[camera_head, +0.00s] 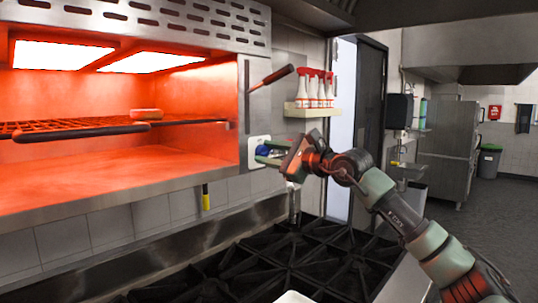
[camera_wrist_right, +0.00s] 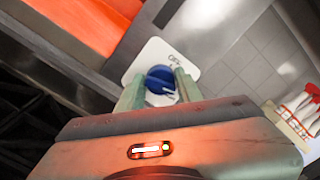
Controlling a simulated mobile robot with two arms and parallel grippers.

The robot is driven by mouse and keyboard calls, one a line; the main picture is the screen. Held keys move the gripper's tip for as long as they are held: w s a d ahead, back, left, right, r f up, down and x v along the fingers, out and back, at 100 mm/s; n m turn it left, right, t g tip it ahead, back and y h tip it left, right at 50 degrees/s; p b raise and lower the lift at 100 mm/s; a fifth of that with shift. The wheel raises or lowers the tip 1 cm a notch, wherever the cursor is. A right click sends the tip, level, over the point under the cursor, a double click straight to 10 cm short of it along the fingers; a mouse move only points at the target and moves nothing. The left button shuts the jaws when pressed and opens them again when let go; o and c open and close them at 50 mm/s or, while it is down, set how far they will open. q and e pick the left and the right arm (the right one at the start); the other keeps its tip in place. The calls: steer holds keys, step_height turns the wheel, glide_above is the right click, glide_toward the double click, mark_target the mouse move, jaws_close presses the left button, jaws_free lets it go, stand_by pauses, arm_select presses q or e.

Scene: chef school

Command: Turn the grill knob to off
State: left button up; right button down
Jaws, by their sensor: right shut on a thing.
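The blue grill knob (camera_head: 263,151) sits on a white plate at the right end of the grill front. In the right wrist view the knob (camera_wrist_right: 159,77) shows a white mark on its lower side. The plate (camera_wrist_right: 150,52) bears the word "OFF" above and right of the knob. My right gripper (camera_head: 268,155) reaches the knob from the right. Its two pale green fingers are shut on the knob, one on each side. The grill (camera_head: 110,170) glows red inside, with two bright panels at its top. My left gripper is not in view.
Inside the grill is a rack (camera_head: 80,131) with a small item (camera_head: 146,114) on it. Spray bottles (camera_head: 314,90) stand on a wall shelf right of the grill. A black-grated stove (camera_head: 290,258) lies below. Open floor is at the right.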

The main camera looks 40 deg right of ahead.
steer(key=n, duration=0.3)
steer(key=shift+f+n, duration=0.1)
steer(key=shift+n, duration=0.3)
steer(key=n, duration=0.3)
steer(key=shift+n, duration=0.3)
steer(key=n, duration=0.3)
steer(key=shift+f+n, duration=0.15)
steer(key=shift+n, duration=0.15)
steer(key=shift+f+n, duration=0.1)
steer(key=shift+n, duration=1.8)
steer(key=c, duration=1)
jaws_free()
steer(key=shift+o, duration=0.2)
